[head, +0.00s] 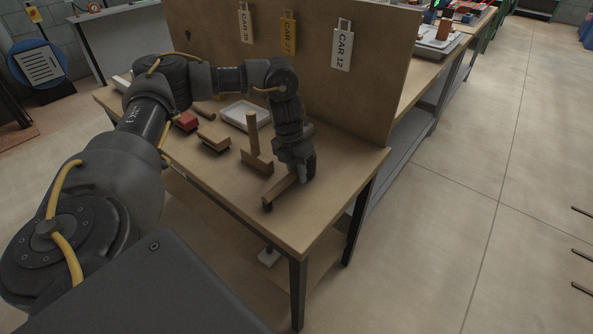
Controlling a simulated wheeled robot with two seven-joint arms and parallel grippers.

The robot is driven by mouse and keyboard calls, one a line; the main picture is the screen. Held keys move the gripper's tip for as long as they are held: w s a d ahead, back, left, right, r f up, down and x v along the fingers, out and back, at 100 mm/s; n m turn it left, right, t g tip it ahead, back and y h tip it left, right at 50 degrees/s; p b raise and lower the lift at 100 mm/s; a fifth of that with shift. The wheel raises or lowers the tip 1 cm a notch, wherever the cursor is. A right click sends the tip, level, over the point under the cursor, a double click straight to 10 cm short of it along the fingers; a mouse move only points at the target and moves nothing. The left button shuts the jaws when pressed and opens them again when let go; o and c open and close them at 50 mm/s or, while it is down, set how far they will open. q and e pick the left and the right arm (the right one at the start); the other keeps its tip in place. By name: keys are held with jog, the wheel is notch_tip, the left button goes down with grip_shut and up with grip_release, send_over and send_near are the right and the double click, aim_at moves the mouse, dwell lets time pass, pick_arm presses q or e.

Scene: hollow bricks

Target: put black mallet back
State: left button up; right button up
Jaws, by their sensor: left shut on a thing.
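My left gripper (302,176) is shut at the right front part of the wooden workbench, low over its top. A brown wooden bar with a dark lower end (281,190) sticks out of it toward the lower left. This looks like the handle of the black mallet; a black head cannot be told apart from the dark gripper. Whether the bar touches the bench top is unclear. My right gripper is out of view.
On the bench (318,220) are an upright wooden handle on a block (254,140), a brush-like block (213,142), a red block (186,121) and a white tray (245,113). An upright panel (375,85) with hanging tags closes the back. The right front corner is clear.

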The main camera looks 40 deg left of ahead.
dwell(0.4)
pick_arm(q)
jog(key=shift+f, duration=0.1)
jog(key=o, duration=1)
